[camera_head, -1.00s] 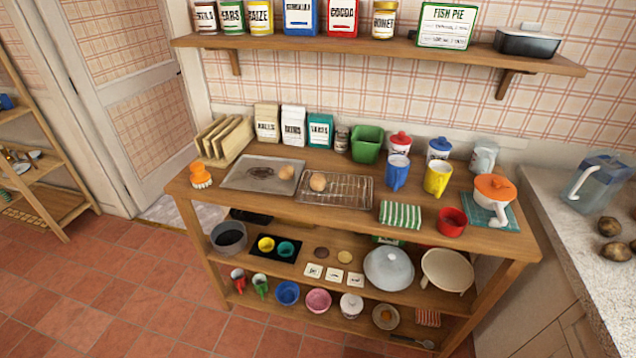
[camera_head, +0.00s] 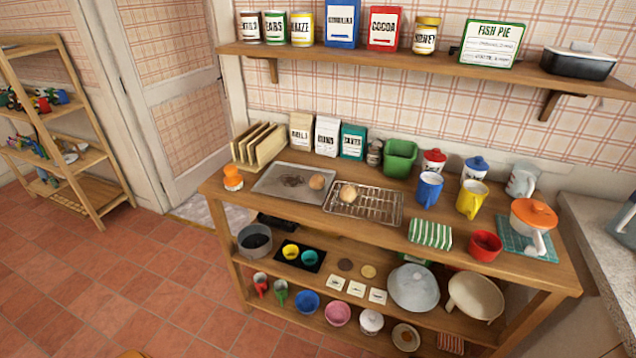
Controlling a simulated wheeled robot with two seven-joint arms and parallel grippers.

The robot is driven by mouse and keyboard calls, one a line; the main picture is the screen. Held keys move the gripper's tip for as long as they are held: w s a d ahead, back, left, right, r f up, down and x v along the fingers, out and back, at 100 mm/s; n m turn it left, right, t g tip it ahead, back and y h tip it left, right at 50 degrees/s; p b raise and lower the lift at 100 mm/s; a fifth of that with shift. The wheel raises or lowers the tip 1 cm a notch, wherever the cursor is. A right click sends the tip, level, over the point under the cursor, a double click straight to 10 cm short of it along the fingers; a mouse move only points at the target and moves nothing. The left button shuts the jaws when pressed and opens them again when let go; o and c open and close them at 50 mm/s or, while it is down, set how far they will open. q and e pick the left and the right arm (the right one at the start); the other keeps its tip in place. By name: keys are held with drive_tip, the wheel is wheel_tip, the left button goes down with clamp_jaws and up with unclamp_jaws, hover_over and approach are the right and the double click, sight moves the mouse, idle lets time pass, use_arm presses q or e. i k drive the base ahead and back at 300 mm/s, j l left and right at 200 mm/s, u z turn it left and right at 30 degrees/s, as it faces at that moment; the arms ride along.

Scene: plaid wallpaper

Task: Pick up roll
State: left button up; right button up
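A second roll (camera_head: 348,192) sits on the left part of the wire cooling rack (camera_head: 385,209), just right of the tray. Neither of my grippers is in view.
The wooden table (camera_head: 300,212) also bears an orange-topped item (camera_head: 233,178), a green container (camera_head: 400,158), mugs, a striped cloth (camera_head: 430,234), a red cup (camera_head: 485,246) and an orange-lidded pot (camera_head: 533,213). A wall shelf (camera_head: 440,62) hangs above. Tiled floor (camera_head: 130,270) is free at left.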

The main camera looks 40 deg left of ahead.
sight(317, 182)
drive_tip(key=i+u, duration=0.3)
drive_tip(key=i, duration=0.15)
drive_tip(key=i+u, duration=0.3)
drive_tip(key=i, duration=0.15)
